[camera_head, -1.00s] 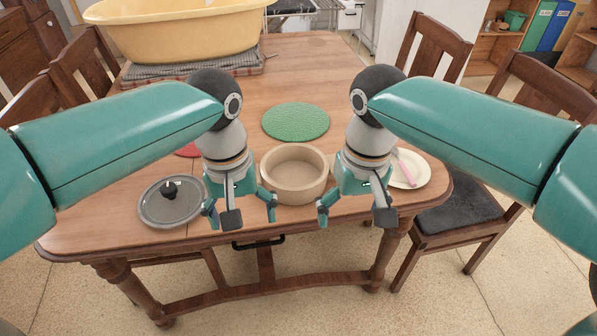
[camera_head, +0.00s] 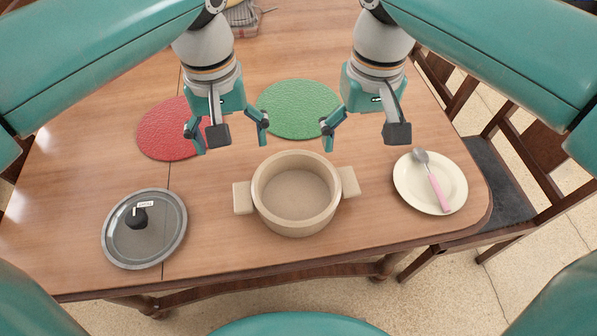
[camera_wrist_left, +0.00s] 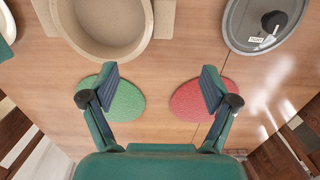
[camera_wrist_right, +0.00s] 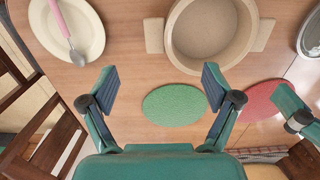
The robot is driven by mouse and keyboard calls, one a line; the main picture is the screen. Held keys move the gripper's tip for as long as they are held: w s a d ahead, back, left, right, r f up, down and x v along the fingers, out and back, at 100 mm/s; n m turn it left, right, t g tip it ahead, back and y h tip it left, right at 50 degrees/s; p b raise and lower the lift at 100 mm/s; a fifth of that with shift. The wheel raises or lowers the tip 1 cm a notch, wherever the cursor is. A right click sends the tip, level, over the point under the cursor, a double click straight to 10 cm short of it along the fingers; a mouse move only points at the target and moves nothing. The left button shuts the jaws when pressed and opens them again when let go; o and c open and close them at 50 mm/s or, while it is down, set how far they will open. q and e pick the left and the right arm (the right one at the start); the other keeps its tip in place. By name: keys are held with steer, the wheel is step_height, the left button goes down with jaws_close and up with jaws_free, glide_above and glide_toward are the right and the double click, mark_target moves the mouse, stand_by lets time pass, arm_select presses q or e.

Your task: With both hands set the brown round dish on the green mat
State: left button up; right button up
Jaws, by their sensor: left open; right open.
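The brown round dish (camera_head: 296,194) is a tan pot with a block handle on each side, empty and upright near the table's front edge. It also shows in the left wrist view (camera_wrist_left: 112,50) and the right wrist view (camera_wrist_right: 210,65). The green mat (camera_head: 299,110) lies flat and bare behind the dish. My left gripper (camera_head: 229,144) is open and empty, above the table behind and left of the dish. My right gripper (camera_head: 361,144) is open and empty, behind and right of the dish. Neither touches the dish.
A red mat (camera_head: 172,130) lies left of the green mat. A grey lid (camera_head: 146,240) with a black knob lies at the front left. A cream plate (camera_head: 412,183) with a pink-handled spoon (camera_head: 436,185) is at the right. Wood table is bare between them.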

mark_target(246, 188)
arm_select(q)
steer(key=shift+w+r, duration=0.1)
arm_select(e)
steer(key=shift+d+r, duration=0.1)
arm_select(q)
steer(key=shift+d, duration=0.1)
step_height(246, 188, down, 17)
arm_select(e)
step_height(246, 188, down, 17)
steer(key=shift+r, duration=0.1)
arm_select(q)
jaws_close()
arm_select(e)
jaws_close()
